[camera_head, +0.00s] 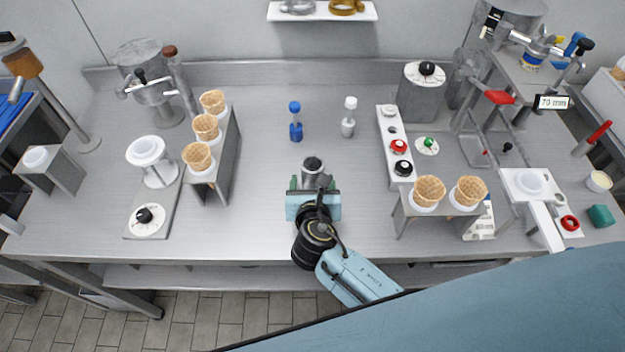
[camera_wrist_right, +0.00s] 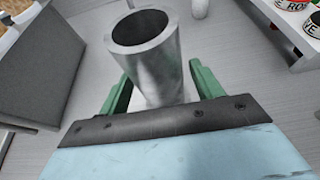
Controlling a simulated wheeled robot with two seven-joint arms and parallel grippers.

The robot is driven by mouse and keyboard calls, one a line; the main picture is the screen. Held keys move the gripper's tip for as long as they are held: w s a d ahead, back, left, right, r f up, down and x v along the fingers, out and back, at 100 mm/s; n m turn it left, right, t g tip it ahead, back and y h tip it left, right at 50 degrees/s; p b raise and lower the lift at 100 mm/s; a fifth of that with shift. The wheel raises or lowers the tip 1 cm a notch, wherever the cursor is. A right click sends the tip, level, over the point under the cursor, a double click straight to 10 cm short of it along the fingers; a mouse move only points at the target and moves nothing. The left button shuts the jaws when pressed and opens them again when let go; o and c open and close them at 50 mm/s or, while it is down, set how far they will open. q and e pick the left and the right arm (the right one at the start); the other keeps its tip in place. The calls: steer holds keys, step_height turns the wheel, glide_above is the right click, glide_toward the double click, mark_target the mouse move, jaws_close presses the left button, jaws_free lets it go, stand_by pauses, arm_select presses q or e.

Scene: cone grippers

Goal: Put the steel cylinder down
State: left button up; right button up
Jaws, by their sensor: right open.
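The steel cylinder (camera_head: 313,170) is a short grey metal tube with a dark open top. It appears to stand upright on the bare worktop (camera_head: 262,190), near the middle of the bench. My right gripper (camera_head: 313,183) is open, with one green finger on either side of the cylinder. In the right wrist view, the cylinder (camera_wrist_right: 150,68) is between the green fingers of my right gripper (camera_wrist_right: 158,85), with a gap showing at the fingers. The cylinder's foot is partly hidden by the gripper. My left gripper is not in view.
A stand with several waffle cones (camera_head: 206,128) is on the left, and a two-cone stand (camera_head: 405,212) on the right. A blue bottle (camera_head: 296,132) and a white bottle (camera_head: 348,127) stand behind the cylinder. The worktop around the cylinder is clear.

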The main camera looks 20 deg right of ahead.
steer(key=v, duration=1.1)
steer(key=shift+p, duration=0.45)
